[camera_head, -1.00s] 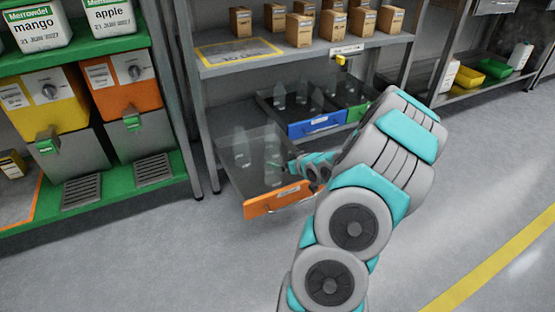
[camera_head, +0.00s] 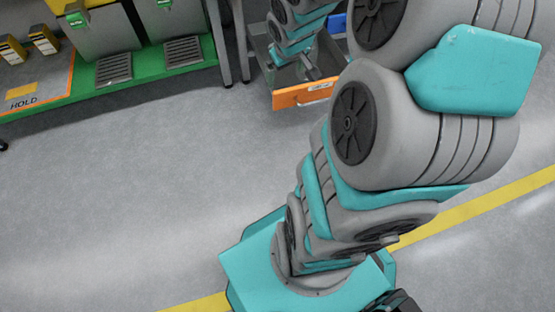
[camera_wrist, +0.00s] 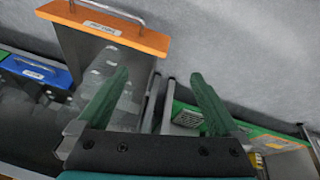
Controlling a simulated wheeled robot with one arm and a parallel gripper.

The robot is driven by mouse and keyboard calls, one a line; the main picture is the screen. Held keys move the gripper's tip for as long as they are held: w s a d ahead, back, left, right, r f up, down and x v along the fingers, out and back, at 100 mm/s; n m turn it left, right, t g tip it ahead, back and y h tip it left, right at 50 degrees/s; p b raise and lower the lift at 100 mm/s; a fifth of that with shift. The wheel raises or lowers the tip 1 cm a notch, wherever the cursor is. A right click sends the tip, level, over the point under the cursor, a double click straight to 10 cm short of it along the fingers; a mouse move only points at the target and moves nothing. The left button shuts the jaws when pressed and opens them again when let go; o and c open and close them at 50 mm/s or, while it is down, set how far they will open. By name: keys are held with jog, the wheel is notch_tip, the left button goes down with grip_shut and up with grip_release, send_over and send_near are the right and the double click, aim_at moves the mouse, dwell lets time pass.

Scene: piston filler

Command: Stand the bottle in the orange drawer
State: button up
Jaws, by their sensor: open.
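The orange drawer (camera_head: 303,95) is pulled open, low on the rack at the top of the head view. Its orange front (camera_wrist: 105,32) is at the upper left of the wrist view. Clear, see-through bottles (camera_wrist: 108,62) stand in it, beside and behind the left finger; their outlines are faint. I cannot tell which is the task's bottle. My gripper (camera_wrist: 158,74) is open, with its two green fingers apart over the drawer's side and nothing clearly between them. In the head view my arm covers much of the drawer's inside.
A blue drawer (camera_wrist: 36,72) is beside the orange one, and part of it shows in the head view (camera_head: 337,22). A green-shelved rack (camera_head: 150,72) with dispensers stands to the left. The grey floor (camera_head: 130,190) in front is clear.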

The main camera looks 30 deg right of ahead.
jog(key=s+a+r+g+y, duration=0.1)
jog(key=s+a+r+g, duration=0.1)
jog(key=s+a, duration=0.7)
jog(key=s+a+r+g, duration=0.3)
jog(key=s+a+r, duration=0.2)
jog(key=s, duration=1)
jog(key=a, duration=0.3)
jog(key=shift+s+a+g+y, duration=0.3)
jog(key=shift+s+a+y, duration=0.05)
jog(key=shift+s+y, duration=0.05)
